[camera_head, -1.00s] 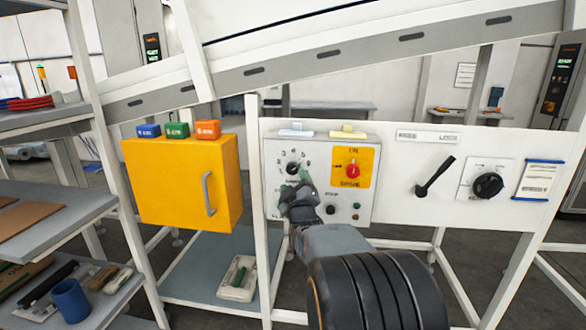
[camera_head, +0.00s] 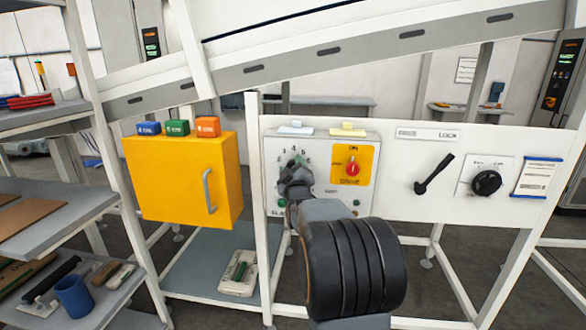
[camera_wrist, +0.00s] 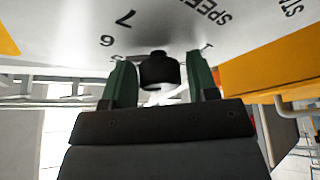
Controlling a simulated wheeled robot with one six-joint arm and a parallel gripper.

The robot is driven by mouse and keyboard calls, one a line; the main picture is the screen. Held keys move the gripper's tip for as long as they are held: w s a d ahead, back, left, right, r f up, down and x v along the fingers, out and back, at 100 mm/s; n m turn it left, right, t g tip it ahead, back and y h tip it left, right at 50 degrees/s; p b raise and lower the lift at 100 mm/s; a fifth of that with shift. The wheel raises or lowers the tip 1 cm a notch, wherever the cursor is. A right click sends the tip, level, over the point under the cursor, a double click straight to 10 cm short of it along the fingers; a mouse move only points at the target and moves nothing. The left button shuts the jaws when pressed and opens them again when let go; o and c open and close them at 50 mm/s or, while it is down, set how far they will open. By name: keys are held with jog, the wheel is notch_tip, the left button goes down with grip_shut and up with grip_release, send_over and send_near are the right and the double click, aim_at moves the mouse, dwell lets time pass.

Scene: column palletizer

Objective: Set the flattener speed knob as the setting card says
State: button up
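The speed knob (camera_wrist: 160,71) is a black round knob on a pale panel with printed numbers and the word SPEED, seen upside down in the wrist view. My gripper (camera_wrist: 162,78) has its two green fingers on either side of the knob, with a small gap at each side. In the head view my gripper (camera_head: 296,174) covers the knob on the grey control box (camera_head: 325,200), so its pointer is hidden. A white card with blue edges (camera_head: 538,179) hangs at the right end of the panel; its print is too small to read.
A red knob (camera_head: 351,169) on a yellow plate sits right of the gripper. A black lever (camera_head: 435,174) and a black rotary switch (camera_head: 487,183) are further right. A yellow cabinet (camera_head: 165,185) stands left. Shelves (camera_head: 55,215) line the left edge.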

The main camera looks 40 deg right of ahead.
jog(key=c, duration=0.7)
jog(key=shift+o, duration=0.2)
jog(key=shift+f+m+b, duration=0.3)
jog(key=shift+b, duration=0.75)
jog(key=m+h+b, duration=0.1)
jog(key=m+b, duration=0.1)
jog(key=b, duration=0.1)
jog(key=shift+f+b, duration=0.15)
jog(key=shift+b, duration=0.2)
jog(key=m+h+b, duration=0.1)
jog(key=m+b, duration=0.2)
jog(key=shift+a+g+h, duration=0.1)
jog(key=shift+g+h, duration=0.2)
jog(key=shift+h, duration=0.1)
jog(key=shift+r+m+b, duration=0.4)
jog(key=shift+m+b, duration=0.1)
jog(key=shift+m, duration=0.2)
jog(key=o, duration=0.9)
